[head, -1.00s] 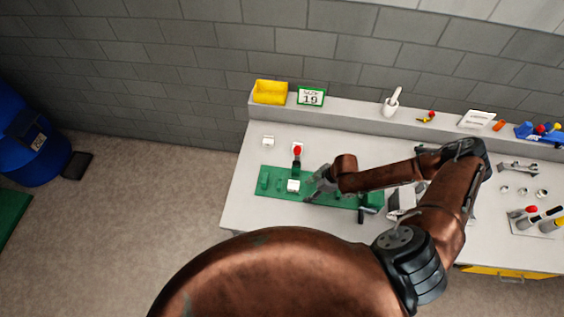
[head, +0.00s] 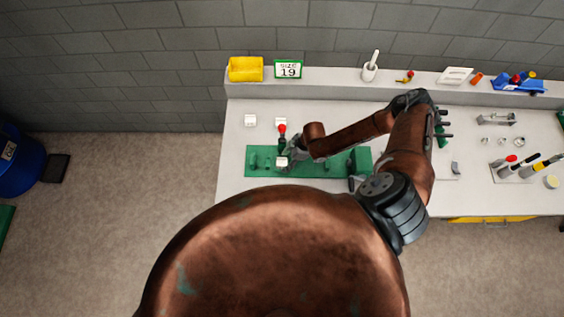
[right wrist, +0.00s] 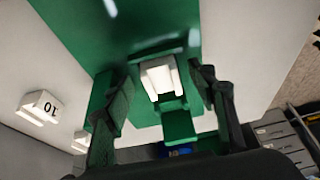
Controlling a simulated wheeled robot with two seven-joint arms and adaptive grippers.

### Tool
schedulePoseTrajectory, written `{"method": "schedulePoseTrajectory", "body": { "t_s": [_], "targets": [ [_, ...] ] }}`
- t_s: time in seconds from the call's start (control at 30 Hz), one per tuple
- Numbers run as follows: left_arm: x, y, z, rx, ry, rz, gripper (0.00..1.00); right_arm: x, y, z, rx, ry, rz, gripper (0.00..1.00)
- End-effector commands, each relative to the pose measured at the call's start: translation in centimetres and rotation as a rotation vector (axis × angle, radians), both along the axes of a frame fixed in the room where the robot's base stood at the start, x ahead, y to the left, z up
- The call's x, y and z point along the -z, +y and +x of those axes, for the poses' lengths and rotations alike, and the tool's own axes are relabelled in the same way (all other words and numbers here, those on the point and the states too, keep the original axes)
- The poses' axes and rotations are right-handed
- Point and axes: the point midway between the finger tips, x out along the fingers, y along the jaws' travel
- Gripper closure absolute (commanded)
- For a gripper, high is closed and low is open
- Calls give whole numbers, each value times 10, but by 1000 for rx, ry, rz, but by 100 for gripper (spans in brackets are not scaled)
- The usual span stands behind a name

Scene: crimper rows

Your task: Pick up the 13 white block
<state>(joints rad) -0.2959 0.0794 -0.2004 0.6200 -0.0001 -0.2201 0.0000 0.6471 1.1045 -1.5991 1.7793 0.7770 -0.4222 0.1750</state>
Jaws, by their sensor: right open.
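A white block (head: 281,162) sits on the green crimper (head: 335,168) on the bench, and its number is not readable. In the right wrist view this white block (right wrist: 158,77) lies between the two fingers of my right gripper (right wrist: 157,88), which are open and apart from it on both sides. In the head view my right gripper (head: 289,158) is right beside and partly over the block. Two more white blocks stand behind the crimper: one (head: 250,120) at the left and one (head: 281,121) behind the red knob. A block marked 10 (right wrist: 40,105) shows in the right wrist view. My left gripper is not in view.
A red-knobbed lever (head: 282,129) rises from the crimper close to my right gripper. A yellow bin (head: 245,69) and a sign reading 19 (head: 288,69) stand on the back ledge. Screwdrivers (head: 520,167) stand at the right. The bench's left front is clear.

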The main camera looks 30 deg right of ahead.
Motion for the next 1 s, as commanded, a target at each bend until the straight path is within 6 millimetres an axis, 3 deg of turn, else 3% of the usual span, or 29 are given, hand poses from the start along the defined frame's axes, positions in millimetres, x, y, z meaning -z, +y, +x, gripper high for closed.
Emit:
{"method": "schedulePoseTrajectory", "body": {
  "t_s": [0.1,0.27,0.6,0.9,1.0],
  "targets": [
    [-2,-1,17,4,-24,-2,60,2,0,1,0,-1,0,48],
    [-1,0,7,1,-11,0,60,2,1,1,0,-1,0,48],
    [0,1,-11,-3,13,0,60,2,0,0,1,0,0,72],
    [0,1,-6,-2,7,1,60,2,0,0,1,0,0,93],
    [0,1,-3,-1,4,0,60,2,0,0,1,0,0,94]
  ]
}}
